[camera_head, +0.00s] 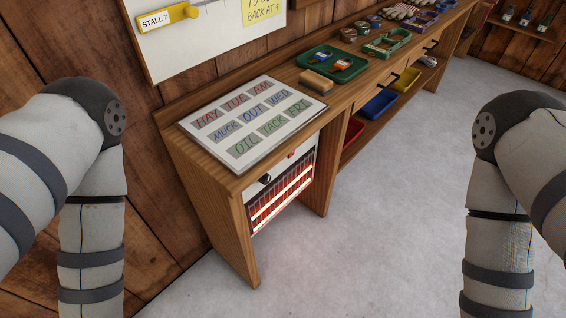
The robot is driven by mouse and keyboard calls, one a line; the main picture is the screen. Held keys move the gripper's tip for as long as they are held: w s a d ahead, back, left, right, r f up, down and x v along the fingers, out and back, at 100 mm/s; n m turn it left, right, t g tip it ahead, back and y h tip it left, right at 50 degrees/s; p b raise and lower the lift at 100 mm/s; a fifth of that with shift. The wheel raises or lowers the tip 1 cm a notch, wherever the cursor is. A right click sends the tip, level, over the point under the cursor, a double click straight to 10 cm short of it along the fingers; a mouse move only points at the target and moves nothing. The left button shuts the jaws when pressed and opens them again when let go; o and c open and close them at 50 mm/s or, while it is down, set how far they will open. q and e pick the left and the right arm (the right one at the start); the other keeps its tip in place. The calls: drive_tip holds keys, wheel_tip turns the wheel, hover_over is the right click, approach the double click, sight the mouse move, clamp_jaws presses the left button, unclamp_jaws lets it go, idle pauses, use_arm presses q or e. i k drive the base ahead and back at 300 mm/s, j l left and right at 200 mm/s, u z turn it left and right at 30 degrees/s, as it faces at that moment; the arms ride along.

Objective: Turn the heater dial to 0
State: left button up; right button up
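The heater (283,191) stands in the open bay under the near end of the wooden bench, and its bars glow orange-red. Its pale top strip carries a black knob (265,179), which looks like the dial, and a small red part (291,155) to its right. The bench top partly overhangs this strip. The knob is too small to read its setting or any numbers. My two arms show at the left and right edges, well apart from the heater. Both grippers are out of the picture.
A board with word cards (218,130) lies on the bench above the heater. The bench's wooden end panel (208,212) closes the heater's left side. A green tray (323,67) and a tan block (316,80) sit farther along. The grey floor (385,220) in front is clear.

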sight(265, 179)
drive_tip(key=i+l+u, duration=0.15)
drive_tip(key=l, duration=0.35)
drive_tip(key=l+u, duration=0.1)
drive_tip(key=l, duration=0.4)
drive_tip(key=i+l+u, duration=0.15)
drive_tip(key=l, duration=0.35)
drive_tip(key=k+l+u, duration=0.1)
drive_tip(key=l, duration=0.35)
drive_tip(key=k+l+u, duration=0.15)
drive_tip(key=l, duration=0.3)
drive_tip(key=i, duration=0.05)
